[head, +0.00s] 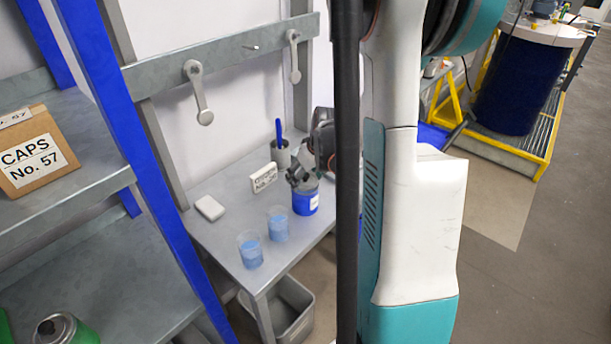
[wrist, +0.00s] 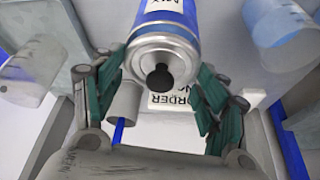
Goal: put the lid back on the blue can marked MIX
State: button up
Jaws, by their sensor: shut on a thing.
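The blue can (head: 305,204) with a white label stands upright on the grey metal bench. In the wrist view the can (wrist: 182,24) shows its label upside down, reading MIX. A round silver lid (wrist: 143,61) with a black knob (wrist: 160,77) covers the can's top end in that view. My gripper (head: 303,178) is right above the can. I cannot tell whether the lid is fully seated or slightly raised.
Two beakers of blue liquid (head: 250,252) (head: 278,227) stand near the can. A white sign block (head: 264,178), a grey cup (head: 281,157) and a white box (head: 210,208) stand behind and left. A bin (head: 291,309) is below. A rail with hanging tools (head: 198,92) runs above the bench.

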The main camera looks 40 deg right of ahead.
dwell(0.9)
jog(key=o, duration=1)
jog(key=shift+c, duration=0.2)
jog(key=shift+o, duration=1.1)
jog(key=shift+r, duration=0.1)
jog(key=shift+r+p, duration=2.15)
jog(key=shift+r, duration=1.3)
